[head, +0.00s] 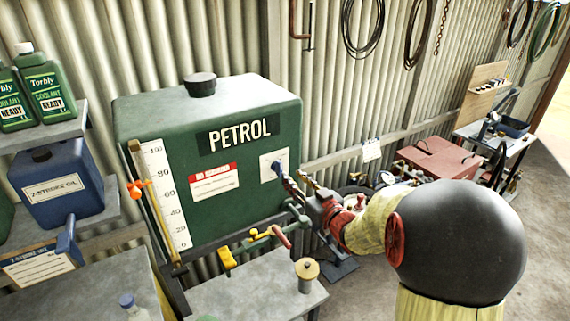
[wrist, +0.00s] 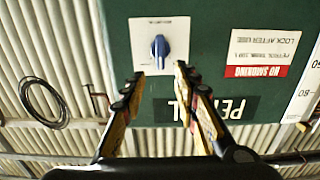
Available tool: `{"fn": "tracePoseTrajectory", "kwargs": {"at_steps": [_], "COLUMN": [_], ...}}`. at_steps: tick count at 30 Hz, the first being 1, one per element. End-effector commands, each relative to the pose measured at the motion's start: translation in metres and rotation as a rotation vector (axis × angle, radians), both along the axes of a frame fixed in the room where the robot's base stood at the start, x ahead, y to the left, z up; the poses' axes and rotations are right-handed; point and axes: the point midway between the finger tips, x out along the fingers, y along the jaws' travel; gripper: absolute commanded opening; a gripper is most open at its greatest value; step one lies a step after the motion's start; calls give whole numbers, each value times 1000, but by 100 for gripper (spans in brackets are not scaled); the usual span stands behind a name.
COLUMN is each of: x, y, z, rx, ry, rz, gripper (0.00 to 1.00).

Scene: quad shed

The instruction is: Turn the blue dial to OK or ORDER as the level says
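The blue dial (head: 279,168) sits on a white plate on the green PETROL tank (head: 245,120). In the wrist view the dial (wrist: 160,48) points about straight up and down; that picture is upside down and the plate's lettering is too small to read. My gripper (head: 294,182) is close to the dial. In the wrist view its two fingers (wrist: 160,76) are open, with the tips just short of the plate and nothing between them. The white level scale (head: 167,195) runs from 0 to 100. An orange marker (head: 138,188) stands beside it, roughly between 60 and 80.
A yellow-handled tap and pipework (head: 258,238) run below the tank front. A grey bench (head: 262,290) with a brass-coloured spool (head: 307,270) stands below. Oil and coolant containers (head: 60,185) stand at the left. A red box (head: 440,158) lies to the right.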

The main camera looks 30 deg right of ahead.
Motion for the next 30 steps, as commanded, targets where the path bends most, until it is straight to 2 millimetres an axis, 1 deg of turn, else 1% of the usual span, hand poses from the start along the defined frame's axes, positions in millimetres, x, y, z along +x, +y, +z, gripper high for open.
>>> {"fn": "tracePoseTrajectory", "kwargs": {"at_steps": [2,5,12,18,23,30], "x": [2,11,48,71,78,78], "y": [2,3,4,4,4,4], "z": [5,5,5,6,5,5], "rx": [11,18,17,17,17,16], "ry": [-18,-15,-14,-15,-14,-14], "rz": [7,8,6,5,4,4], "gripper": [30,30,30,30,30,30]}}
